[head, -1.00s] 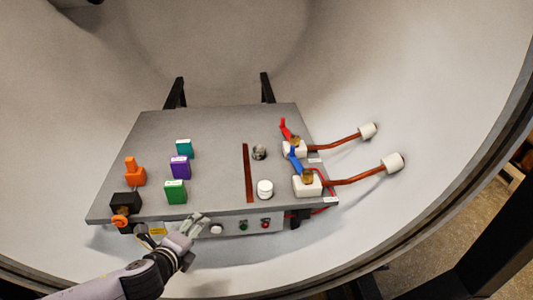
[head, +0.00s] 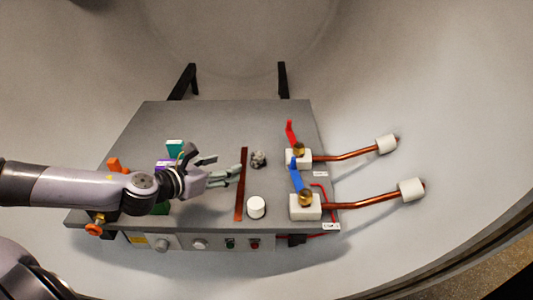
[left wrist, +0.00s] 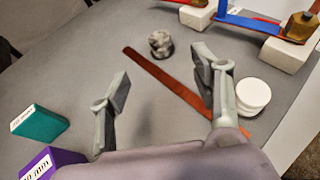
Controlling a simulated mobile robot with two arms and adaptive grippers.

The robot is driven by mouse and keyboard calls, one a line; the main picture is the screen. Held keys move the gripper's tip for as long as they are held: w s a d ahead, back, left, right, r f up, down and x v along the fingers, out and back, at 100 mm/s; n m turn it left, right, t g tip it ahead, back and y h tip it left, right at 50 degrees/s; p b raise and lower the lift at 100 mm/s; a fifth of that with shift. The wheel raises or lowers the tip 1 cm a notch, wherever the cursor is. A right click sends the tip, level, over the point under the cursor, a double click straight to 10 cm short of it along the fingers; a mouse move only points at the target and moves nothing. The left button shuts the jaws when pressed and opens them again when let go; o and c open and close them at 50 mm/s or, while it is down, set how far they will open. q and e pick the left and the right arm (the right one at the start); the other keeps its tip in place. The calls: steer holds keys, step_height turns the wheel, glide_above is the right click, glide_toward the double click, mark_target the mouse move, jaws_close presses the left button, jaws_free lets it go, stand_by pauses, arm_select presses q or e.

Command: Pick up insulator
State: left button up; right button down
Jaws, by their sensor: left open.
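A short white cylinder (head: 256,207), which looks like the insulator, stands upright on the grey plate right of a flat copper strip (head: 239,185). In the left wrist view it is a white stacked disc (left wrist: 253,92), close to the right finger. My left gripper (head: 225,170) is open and empty above the plate, pointing right, its fingertips near the strip. It is behind and left of the white cylinder, apart from it as far as I can tell. In the left wrist view the open fingers (left wrist: 163,68) frame the strip and a dark knobbly piece (left wrist: 161,44).
White blocks with brass fittings and red (head: 291,133) and blue (head: 295,175) levers stand at the right, with copper rods (head: 360,201) ending in white caps. A teal block (head: 174,148) and other coloured blocks are partly hidden under my left arm. The plate's back is clear.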

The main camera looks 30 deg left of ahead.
arm_select(q)
steer(key=shift+w+d+f, duration=0.15)
steer(key=shift+w+f, duration=0.05)
steer(key=shift+w, duration=0.4)
arm_select(e)
steer(key=s, duration=0.6)
arm_select(q)
steer(key=p, duration=0.2)
glide_toward(257, 156)
steer(key=shift+w+d+r, duration=0.1)
steer(key=shift+w+r, duration=0.15)
steer(key=x, duration=0.4)
steer(key=shift+w+f, duration=0.1)
steer(key=shift+f, duration=0.05)
steer(key=shift+w+d+f, duration=0.15)
steer(key=shift+w+f, duration=0.2)
steer(key=shift+w, duration=0.25)
steer(key=shift+p+x, duration=0.6)
steer(key=shift+x, duration=1.8)
steer(key=shift+s+f, duration=0.1)
steer(key=shift+f, duration=0.1)
arm_select(e)
steer(key=w+r, duration=0.2)
steer(key=r, duration=0.1)
steer(key=shift+w+a, duration=0.2)
arm_select(q)
steer(key=shift+c, duration=0.2)
